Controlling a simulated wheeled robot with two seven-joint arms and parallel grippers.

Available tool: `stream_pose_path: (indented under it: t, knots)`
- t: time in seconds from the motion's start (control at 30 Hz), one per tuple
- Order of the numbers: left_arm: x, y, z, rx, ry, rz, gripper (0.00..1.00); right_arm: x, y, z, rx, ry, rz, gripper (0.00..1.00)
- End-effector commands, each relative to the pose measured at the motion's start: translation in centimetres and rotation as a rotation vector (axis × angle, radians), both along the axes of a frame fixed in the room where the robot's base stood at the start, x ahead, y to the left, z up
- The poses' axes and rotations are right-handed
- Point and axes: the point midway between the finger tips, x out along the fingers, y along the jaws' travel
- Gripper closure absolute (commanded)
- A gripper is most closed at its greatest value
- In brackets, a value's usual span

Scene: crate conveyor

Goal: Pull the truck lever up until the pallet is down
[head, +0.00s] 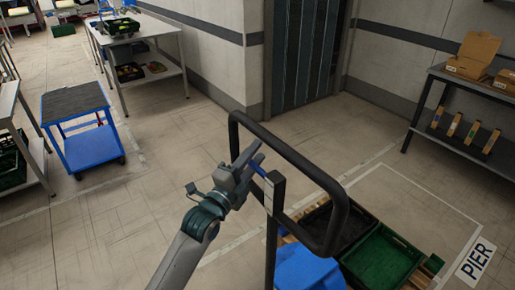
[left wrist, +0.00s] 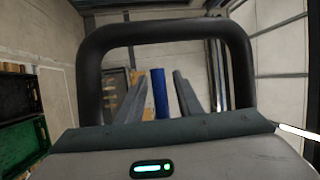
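The truck's black looped handle (head: 334,178) stands upright in the middle of the head view, and it also arches across the left wrist view (left wrist: 168,34). The blue lever (head: 257,167) sticks out at the dark post inside the loop; it shows as a blue bar in the left wrist view (left wrist: 160,92). My left gripper (head: 254,156) is at the lever. In the left wrist view its fingers are open, one on each side of the lever, with narrow gaps. The pallet (head: 420,277) lies under the crates, mostly hidden; its height above the floor cannot be told.
A blue crate (head: 306,268), a green crate (head: 383,259) and a black crate (head: 349,234) sit on the pallet. Floor lines and a PIER sign (head: 477,259) lie at the right. A blue cart (head: 88,148) stands left and a shelf table (head: 462,82) right. Floor between is clear.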

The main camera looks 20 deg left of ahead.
Motion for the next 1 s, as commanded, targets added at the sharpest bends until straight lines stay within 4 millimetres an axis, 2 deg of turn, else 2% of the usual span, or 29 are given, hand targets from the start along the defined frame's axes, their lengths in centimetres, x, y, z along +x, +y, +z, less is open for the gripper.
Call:
stream_pose_path:
  t: [0.2,0.5,0.63,1.0]
  knots:
    - [1.22,-0.38,0.27,-0.002,0.0,-0.001,0.68,0.03,-0.14,0.42,-0.001,0.0,0.001,1.0]
    - [1.3,-0.38,0.25,-0.001,0.0,0.0,0.68,0.03,-0.11,0.4,-0.001,0.0,0.002,1.0]
    - [1.3,-0.37,0.25,-0.001,0.0,0.0,0.99,0.01,-0.09,0.4,-0.001,0.0,0.002,1.0]
    - [1.3,-0.35,0.97,0.055,-0.043,0.0,1.0,-0.01,0.03,0.0,0.0,0.0,0.002,1.0]
